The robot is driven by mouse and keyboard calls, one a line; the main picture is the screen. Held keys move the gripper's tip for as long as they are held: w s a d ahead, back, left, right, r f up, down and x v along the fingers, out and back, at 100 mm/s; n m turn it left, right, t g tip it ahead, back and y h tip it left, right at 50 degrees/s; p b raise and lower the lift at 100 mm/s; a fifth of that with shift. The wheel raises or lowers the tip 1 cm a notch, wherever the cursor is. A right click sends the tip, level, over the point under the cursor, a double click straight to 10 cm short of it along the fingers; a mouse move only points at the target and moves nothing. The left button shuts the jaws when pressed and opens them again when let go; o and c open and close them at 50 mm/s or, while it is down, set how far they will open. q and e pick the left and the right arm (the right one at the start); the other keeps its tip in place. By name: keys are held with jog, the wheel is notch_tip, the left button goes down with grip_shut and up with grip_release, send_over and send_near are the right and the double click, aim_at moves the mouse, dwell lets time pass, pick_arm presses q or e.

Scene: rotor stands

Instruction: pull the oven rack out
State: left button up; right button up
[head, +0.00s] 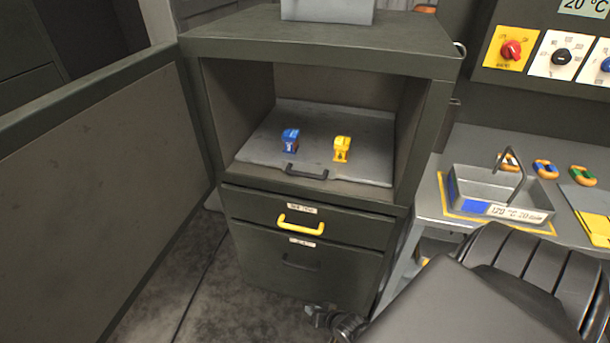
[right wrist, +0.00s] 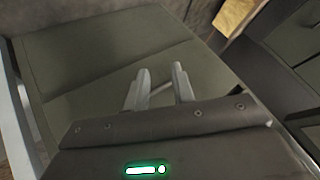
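The oven rack (head: 265,152) is a grey sheet inside the open oven compartment, with a dark handle (head: 306,173) at its front edge. A blue rotor stand (head: 290,140) and a yellow rotor stand (head: 341,148) stand upright on it. My right gripper (head: 312,312) is low at the bottom of the head view, in front of the lower drawer and well below the rack handle. In the right wrist view its two fingers (right wrist: 161,70) are apart with nothing seen between them. My left gripper is not in view.
The oven door (head: 100,170) stands open at the left. Below the rack are a drawer with a yellow handle (head: 300,224) and a lower drawer (head: 290,266). A bench at the right bears a metal basket (head: 500,195) and several coloured rings. My right arm covers the lower right.

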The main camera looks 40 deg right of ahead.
jog(key=w+d+r+m+t+h, duration=0.1)
jog(key=w+d+r+m+t, duration=0.2)
jog(key=r, duration=0.6)
jog(key=w+d+r+m+t, duration=0.25)
jog(key=w+r, duration=0.35)
jog(key=r, duration=0.3)
jog(key=m+t+h+p, duration=0.1)
jog(key=m+t+h, duration=0.1)
jog(key=m+t, duration=0.25)
send_near(308, 187)
notch_tip(308, 187, up, 4)
jog(key=shift+m, duration=0.3)
jog(key=p+x, duration=0.1)
jog(key=x, duration=0.9)
jog(key=shift+f+p, duration=0.15)
jog(key=shift+p, duration=0.2)
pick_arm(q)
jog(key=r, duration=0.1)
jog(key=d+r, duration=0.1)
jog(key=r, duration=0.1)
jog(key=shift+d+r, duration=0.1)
pick_arm(e)
grip_shut()
